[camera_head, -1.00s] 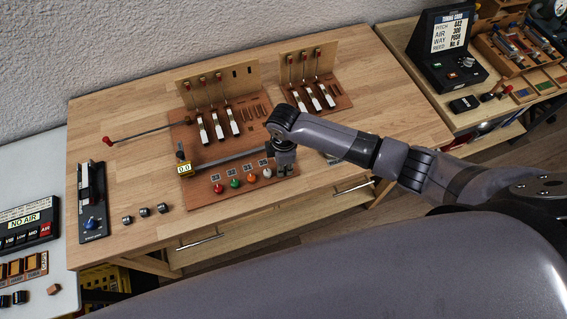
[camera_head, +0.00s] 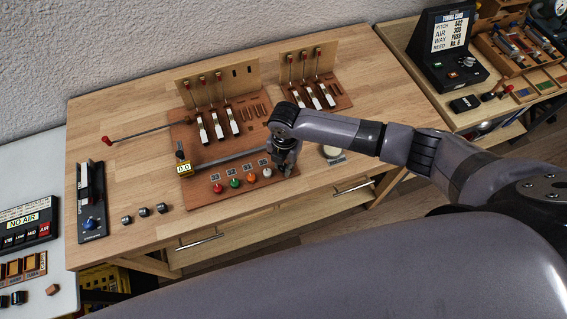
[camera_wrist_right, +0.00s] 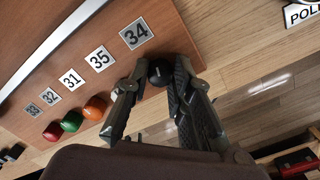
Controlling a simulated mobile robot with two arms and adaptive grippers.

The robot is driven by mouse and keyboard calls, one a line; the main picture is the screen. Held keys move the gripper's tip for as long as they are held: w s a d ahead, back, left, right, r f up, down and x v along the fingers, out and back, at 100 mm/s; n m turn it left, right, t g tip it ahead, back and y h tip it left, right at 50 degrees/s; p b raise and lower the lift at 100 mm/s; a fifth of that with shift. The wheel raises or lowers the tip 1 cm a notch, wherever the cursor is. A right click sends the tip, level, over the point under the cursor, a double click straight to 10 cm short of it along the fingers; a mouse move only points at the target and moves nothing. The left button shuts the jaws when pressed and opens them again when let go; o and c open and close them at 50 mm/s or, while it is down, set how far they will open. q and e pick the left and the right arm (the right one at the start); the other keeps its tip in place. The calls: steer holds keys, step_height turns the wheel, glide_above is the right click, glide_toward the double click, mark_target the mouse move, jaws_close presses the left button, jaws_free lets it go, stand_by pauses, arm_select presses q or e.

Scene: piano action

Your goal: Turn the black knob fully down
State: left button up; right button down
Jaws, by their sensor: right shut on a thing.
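The black knob (camera_wrist_right: 160,72) sits at the end of a row of coloured knobs, below the label 34, in the right wrist view. My right gripper (camera_head: 285,168) is over the right end of that row. In the wrist view its two fingers (camera_wrist_right: 155,80) are closed around the black knob, one on each side. In the head view the gripper hides the knob. How far the knob is turned cannot be told. My left gripper is not in view.
Red (camera_head: 218,188), green (camera_head: 234,183), orange (camera_head: 252,178) and white (camera_head: 267,172) knobs stand close on the left. The wooden board (camera_head: 205,196) carries upright levers farther back. A small gauge (camera_head: 184,168) stands at its left. Bare tabletop (camera_head: 385,95) lies to the right.

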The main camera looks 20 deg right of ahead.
mark_target(284, 166)
steer(key=shift+w+n+b, duration=0.1)
steer(key=shift+n+b, duration=0.2)
steer(key=shift+n, duration=1.5)
steer(key=shift+r, duration=0.1)
steer(key=c, duration=1.7)
jaws_free()
step_height(284, 166, up, 12)
steer(key=shift+d+f, duration=0.1)
steer(key=shift+d, duration=0.05)
